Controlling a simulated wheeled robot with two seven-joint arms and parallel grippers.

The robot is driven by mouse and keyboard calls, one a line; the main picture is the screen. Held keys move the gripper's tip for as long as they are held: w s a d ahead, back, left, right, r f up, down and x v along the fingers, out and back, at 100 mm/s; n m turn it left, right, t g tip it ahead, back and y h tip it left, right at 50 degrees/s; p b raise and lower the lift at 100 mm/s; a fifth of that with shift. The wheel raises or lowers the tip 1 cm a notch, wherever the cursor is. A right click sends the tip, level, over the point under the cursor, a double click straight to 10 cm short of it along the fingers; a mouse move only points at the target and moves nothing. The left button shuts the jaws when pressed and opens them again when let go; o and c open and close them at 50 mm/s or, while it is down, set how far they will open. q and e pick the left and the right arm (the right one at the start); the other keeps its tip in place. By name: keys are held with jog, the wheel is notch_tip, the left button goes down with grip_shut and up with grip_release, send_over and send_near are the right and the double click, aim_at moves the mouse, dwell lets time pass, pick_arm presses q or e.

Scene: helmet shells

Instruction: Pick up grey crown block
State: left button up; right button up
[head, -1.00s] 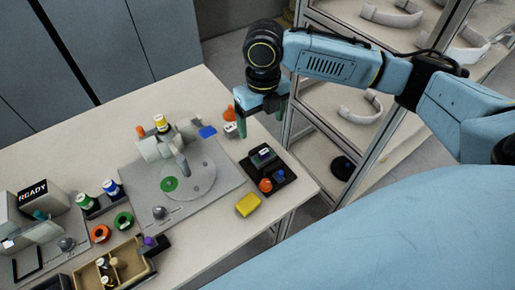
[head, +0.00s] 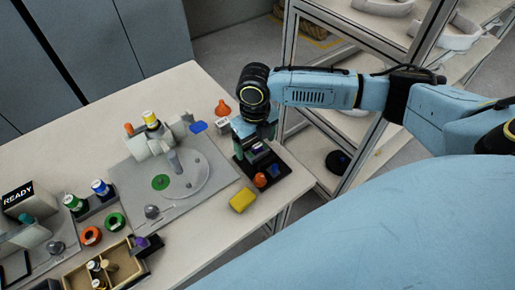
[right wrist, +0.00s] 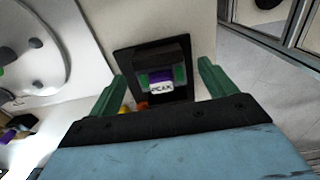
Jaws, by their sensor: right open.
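A dark grey block (right wrist: 161,54), which seems to be the crown block, stands in a black tray (head: 297,181) near the table's right edge. In the right wrist view it carries purple and green parts and a white label that is hard to read. The tray (right wrist: 124,62) shows around it there. My right gripper (head: 254,139) is over the block, pointing down, open and empty. In the right wrist view its green fingers (right wrist: 161,72) stand to either side of the block, apart from it. In the head view the gripper partly hides the block. My left gripper is not in view.
An orange knob (head: 260,180) and a blue one (head: 274,170) sit in the tray beside the block. A yellow block (head: 243,200) lies in front. A grey board with a round dial (head: 200,178) is to the left. A shelf rack (head: 330,120) stands beyond the table's right edge.

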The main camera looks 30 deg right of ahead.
jog(key=shift+f, duration=0.65)
jog(key=shift+r, duration=0.1)
jog(key=c, duration=1.1)
jog(key=shift+r, duration=0.1)
